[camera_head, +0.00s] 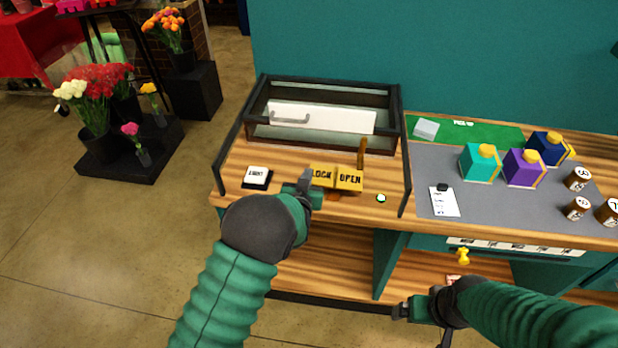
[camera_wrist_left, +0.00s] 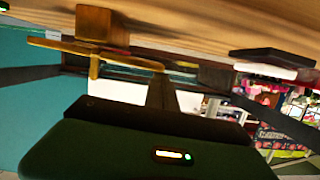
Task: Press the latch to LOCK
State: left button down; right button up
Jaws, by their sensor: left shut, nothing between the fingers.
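The latch plate (camera_head: 349,180) is a yellow block marked LOCK and OPEN, at the front of the wooden counter below the glass case. A brown upright lever (camera_head: 361,153) rises behind its OPEN half. My left gripper (camera_head: 305,181) is shut and empty at the left end of the plate, partly covering the LOCK side; I cannot tell whether it touches. In the left wrist view, the shut fingers (camera_wrist_left: 162,92) show close to a yellow bar (camera_wrist_left: 95,47) and a wooden block (camera_wrist_left: 101,26). My right gripper (camera_head: 405,310) is low, in front of the counter; its jaws are unclear.
A white LIGHT button (camera_head: 257,175) sits left of my left gripper. A small green light (camera_head: 381,198) is right of the plate. The glass case (camera_head: 322,118) with a white handled panel stands behind.

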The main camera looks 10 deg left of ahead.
pick_arm(q)
notch_tip(320, 180, down, 2)
jog(key=n+b, duration=0.1)
jog(key=b, duration=0.2)
jog(key=shift+f+n+h, duration=0.2)
jog(key=shift+n+h, duration=0.2)
jog(key=shift+a+f+b, duration=0.2)
jog(key=shift+f+b, duration=0.05)
jog(key=shift+b, duration=0.25)
pick_arm(e)
jog(key=x, duration=0.2)
jog(key=s+x, duration=0.1)
jog(key=x, duration=0.1)
jog(key=shift+d+f, duration=0.1)
jog(key=shift+f, duration=0.4)
pick_arm(q)
jog(key=shift+s+f, duration=0.1)
jog(key=shift+f, duration=0.05)
jog(key=r+p, duration=0.2)
jog(key=r, duration=0.1)
jog(key=shift+w+a+r, duration=0.2)
jog(key=shift+w+r, duration=0.1)
jog(key=shift+w, duration=0.1)
jog(key=b+v, duration=0.1)
jog(key=v, duration=0.9)
jog(key=shift+s+a+r, duration=0.3)
jog(key=shift+r, duration=0.1)
pick_arm(e)
jog(key=shift+s+r, duration=0.3)
jog(key=shift+s, duration=0.35)
